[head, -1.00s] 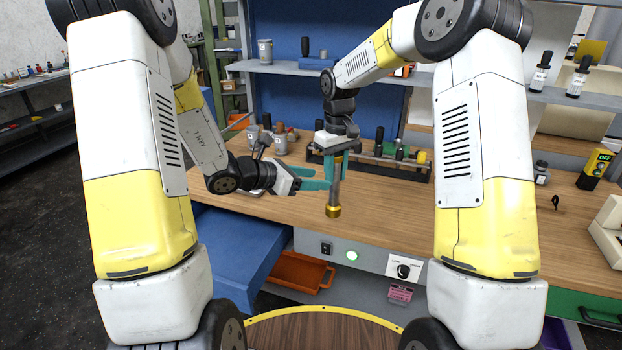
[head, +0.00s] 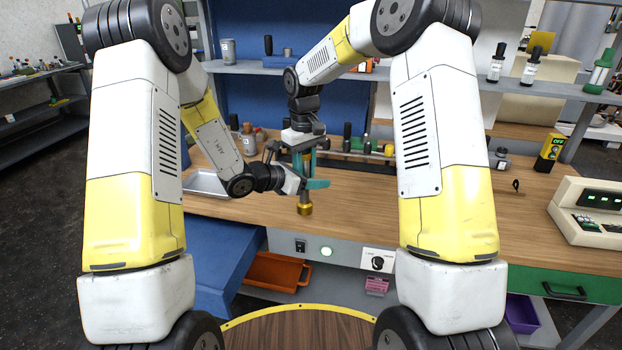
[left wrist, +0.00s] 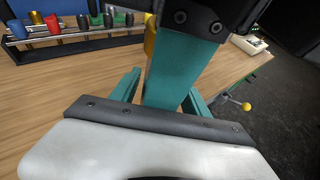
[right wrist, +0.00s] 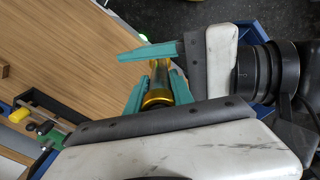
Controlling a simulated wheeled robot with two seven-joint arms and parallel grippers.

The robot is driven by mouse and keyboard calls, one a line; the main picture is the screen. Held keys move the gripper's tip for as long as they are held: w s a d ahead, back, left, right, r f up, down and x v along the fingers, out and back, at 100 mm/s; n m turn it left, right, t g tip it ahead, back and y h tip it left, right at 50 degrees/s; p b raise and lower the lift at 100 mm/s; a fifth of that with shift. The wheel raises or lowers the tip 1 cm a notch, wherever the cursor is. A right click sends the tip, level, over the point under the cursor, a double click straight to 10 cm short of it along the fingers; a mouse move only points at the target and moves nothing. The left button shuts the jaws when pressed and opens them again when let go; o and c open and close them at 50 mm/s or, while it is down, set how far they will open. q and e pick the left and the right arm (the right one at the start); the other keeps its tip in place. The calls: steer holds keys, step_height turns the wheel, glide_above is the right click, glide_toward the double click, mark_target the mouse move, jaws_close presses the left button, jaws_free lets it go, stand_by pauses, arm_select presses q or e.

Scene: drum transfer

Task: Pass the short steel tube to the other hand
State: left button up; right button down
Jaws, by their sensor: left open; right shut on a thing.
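The short steel tube (head: 305,209) hangs upright below my right gripper (head: 304,163), its gold lower end clear of the bench. My right gripper is shut on its upper part; the right wrist view shows the tube (right wrist: 159,76) between the teal fingers. My left gripper (head: 310,183) is open at the tube's level, just below the right fingers, its fingers reaching to the right across the tube. In the left wrist view a teal right-hand part stands between the left fingers and hides most of the tube. I cannot tell whether the left fingers touch it.
A rack with several bottles and handles (head: 350,160) stands behind the grippers. A metal tray (head: 208,183) lies at the left.

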arm_select(q)
jaws_close()
steer(key=shift+s+d, duration=0.1)
steer(key=shift+s, duration=0.05)
arm_select(e)
steer(key=shift+w, duration=0.1)
steer(key=c, duration=1)
jaws_free()
steer(key=shift+c, duration=0.2)
step_height(320, 180, up, 11)
steer(key=shift+a+r, duration=0.1)
steer(key=shift+s+r, duration=0.2)
steer(key=shift+r, duration=0.35)
steer(key=s+d+r+m+t+y, duration=0.1)
steer(key=s+d+r, duration=0.3)
steer(key=s, duration=0.3)
steer(key=s+d+r+m+t, duration=0.2)
steer(key=s+d+r, duration=0.15)
steer(key=s, duration=0.25)
steer(key=s+d+f+m+t, duration=0.1)
steer(key=s+d+f+m, duration=0.1)
steer(key=s, duration=0.5)
steer(key=s+d+f+m+t+y, duration=0.1)
steer(key=s+d+f+t, duration=0.1)
steer(key=s, duration=0.6)
steer(key=shift+d+m, duration=0.4)
